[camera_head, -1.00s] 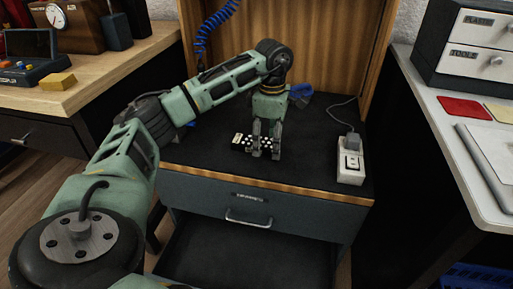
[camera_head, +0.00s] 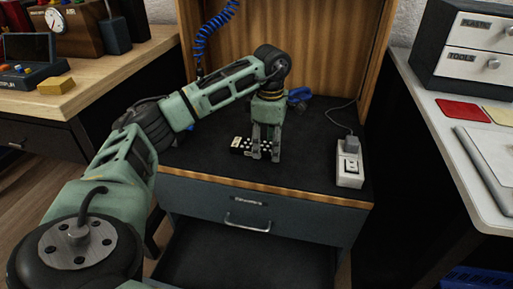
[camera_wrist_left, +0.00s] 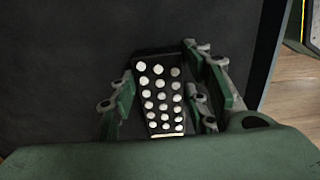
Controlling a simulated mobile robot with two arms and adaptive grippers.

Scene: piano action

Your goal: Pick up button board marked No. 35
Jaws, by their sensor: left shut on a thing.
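The button board (camera_head: 240,144) is a small black block with rows of round white buttons and a pale strip at one end. It lies on the black top of the cabinet; I cannot read a number on it. My left gripper (camera_head: 265,154) points down over its right part. In the left wrist view the board (camera_wrist_left: 160,95) sits between the fingers of my left gripper (camera_wrist_left: 165,95), which is shut on it. The fingers hide part of the board in the head view. I cannot tell whether the board is lifted. My right gripper is not in view.
A white socket block (camera_head: 349,171) with a plug and cord stands at the right of the cabinet top (camera_head: 310,150). A blue object (camera_head: 298,96) lies behind the gripper. A drawer (camera_head: 250,212) is below. Wooden panels close the back.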

